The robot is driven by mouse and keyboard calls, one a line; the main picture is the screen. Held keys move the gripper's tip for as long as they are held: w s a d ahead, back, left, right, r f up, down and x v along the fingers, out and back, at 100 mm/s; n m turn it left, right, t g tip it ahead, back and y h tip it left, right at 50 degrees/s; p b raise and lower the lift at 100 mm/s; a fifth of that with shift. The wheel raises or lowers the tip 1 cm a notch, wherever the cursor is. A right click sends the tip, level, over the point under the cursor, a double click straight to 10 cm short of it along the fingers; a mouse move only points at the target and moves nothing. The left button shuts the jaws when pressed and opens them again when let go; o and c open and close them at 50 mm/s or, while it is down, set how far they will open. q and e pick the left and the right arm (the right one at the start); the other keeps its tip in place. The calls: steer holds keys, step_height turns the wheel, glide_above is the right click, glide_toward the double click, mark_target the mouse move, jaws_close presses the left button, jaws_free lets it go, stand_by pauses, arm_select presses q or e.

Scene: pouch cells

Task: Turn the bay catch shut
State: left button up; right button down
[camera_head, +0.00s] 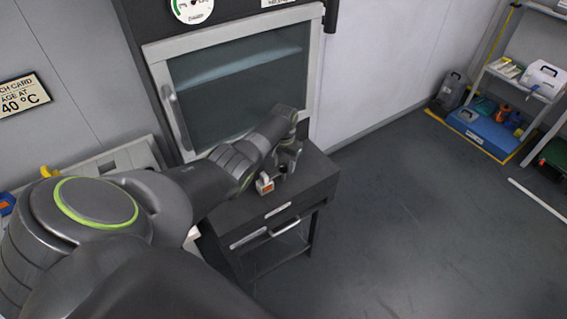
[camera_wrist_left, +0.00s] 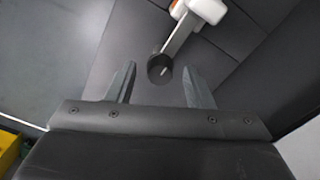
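The bay catch shows in the left wrist view as a white block with an orange mark (camera_wrist_left: 206,8) and a grey lever (camera_wrist_left: 178,40) ending in a round black knob (camera_wrist_left: 160,67). In the head view, the white block with its orange face (camera_head: 265,184) sits on the dark ledge below the glass door. My left gripper (camera_head: 284,164) is over this ledge. In the wrist view its two fingers (camera_wrist_left: 159,72) are apart, with the knob between their tips and a gap on each side. How deep the knob sits between them is unclear. My right gripper is not in view.
The dark cabinet has a glass door (camera_head: 240,85) with a pale frame and a handle (camera_head: 177,118) at left. The ledge (camera_head: 315,178) has a drawer front below. Shelving with cases (camera_head: 543,78) and a blue container (camera_head: 485,130) stand at right. The floor (camera_head: 420,220) between is clear.

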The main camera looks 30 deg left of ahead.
mark_target(283, 165)
arm_select(q)
steer(key=shift+r, duration=0.5)
step_height(283, 165, up, 16)
steer(key=shift+r+b, duration=0.2)
steer(key=shift+b, duration=0.2)
stand_by(0.4)
